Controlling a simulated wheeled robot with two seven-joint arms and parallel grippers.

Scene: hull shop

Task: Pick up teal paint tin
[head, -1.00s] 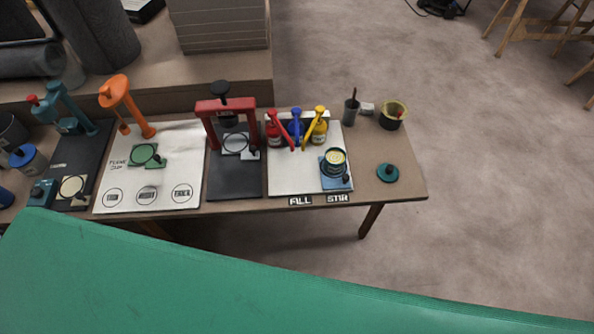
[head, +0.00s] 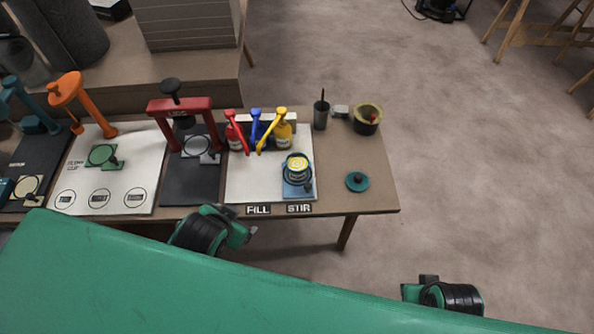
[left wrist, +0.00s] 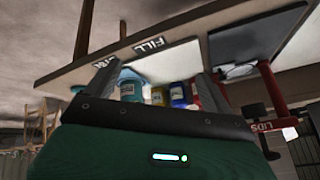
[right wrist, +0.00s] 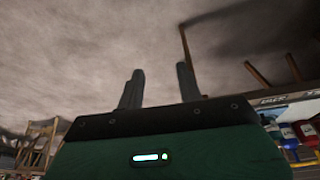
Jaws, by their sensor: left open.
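The teal paint tin (head: 297,165) stands open, with pale yellow paint showing, on a small blue stand (head: 290,189) on the white board at the right of the bench. It also shows in the left wrist view (left wrist: 130,86), between the fingers. My left gripper (head: 246,234) is low in front of the bench edge, left of the tin and apart from it; its fingers are spread and empty (left wrist: 157,78). My right gripper (head: 428,283) is off to the right, in front of the bench; its fingers stand apart and empty (right wrist: 159,76).
A teal lid (head: 357,181) lies right of the tin. Red, blue and yellow pump bottles (head: 257,133) stand behind it. A dark cup (head: 321,114) and a yellow-rimmed pot (head: 367,118) are at the back right. A red press (head: 182,108) stands left.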

